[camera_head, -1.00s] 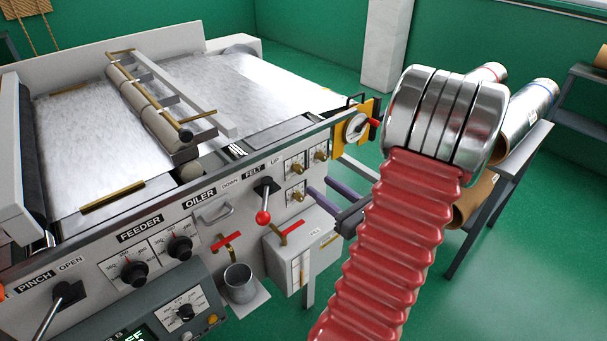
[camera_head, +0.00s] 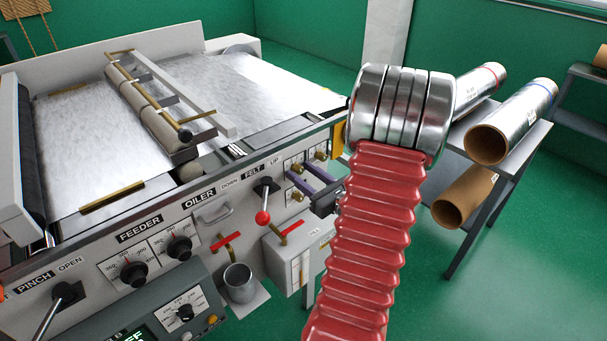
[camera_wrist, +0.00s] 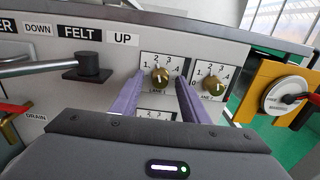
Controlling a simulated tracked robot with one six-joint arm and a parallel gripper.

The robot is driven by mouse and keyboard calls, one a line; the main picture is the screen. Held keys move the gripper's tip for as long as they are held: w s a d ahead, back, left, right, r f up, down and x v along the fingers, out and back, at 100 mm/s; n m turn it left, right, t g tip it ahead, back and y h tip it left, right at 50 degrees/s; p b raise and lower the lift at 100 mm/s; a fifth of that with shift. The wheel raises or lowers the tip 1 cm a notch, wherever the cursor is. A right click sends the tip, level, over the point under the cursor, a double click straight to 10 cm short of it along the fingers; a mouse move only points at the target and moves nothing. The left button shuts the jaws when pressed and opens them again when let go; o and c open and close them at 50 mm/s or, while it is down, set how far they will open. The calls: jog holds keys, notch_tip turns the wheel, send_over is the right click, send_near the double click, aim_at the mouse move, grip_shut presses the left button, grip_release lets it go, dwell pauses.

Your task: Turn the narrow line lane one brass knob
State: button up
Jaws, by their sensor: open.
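A brass knob (camera_wrist: 160,78) sits on a white dial plate marked 1 to 4, with a lane label under it that is too small to read surely. Its pointer mark is roughly upward. My gripper (camera_wrist: 161,75) is open, its two purple fingers left and right of this knob with gaps showing. I cannot tell whether the tips reach its depth. A second brass knob (camera_wrist: 213,86) is on the dial to the right, also visible in the head view (camera_head: 321,154). A third brass knob (camera_head: 297,195) is lower; in the wrist view its dial is mostly hidden by my gripper.
The felt lever (camera_wrist: 88,66) projects left of the dials. Below are red-handled valves (camera_head: 290,228) and a metal cup (camera_head: 239,283). Rolls on a rack (camera_head: 495,140) stand at the right.

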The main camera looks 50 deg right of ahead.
jog(key=shift+c, duration=0.5)
grip_shut()
jog(key=shift+n, duration=0.5)
jog(key=n, duration=0.2)
jog(key=shift+n, duration=0.4)
jog(key=n, duration=0.9)
jog(key=shift+a+n, duration=0.1)
jog(key=shift+n, duration=1.6)
jog(key=shift+w, duration=0.1)
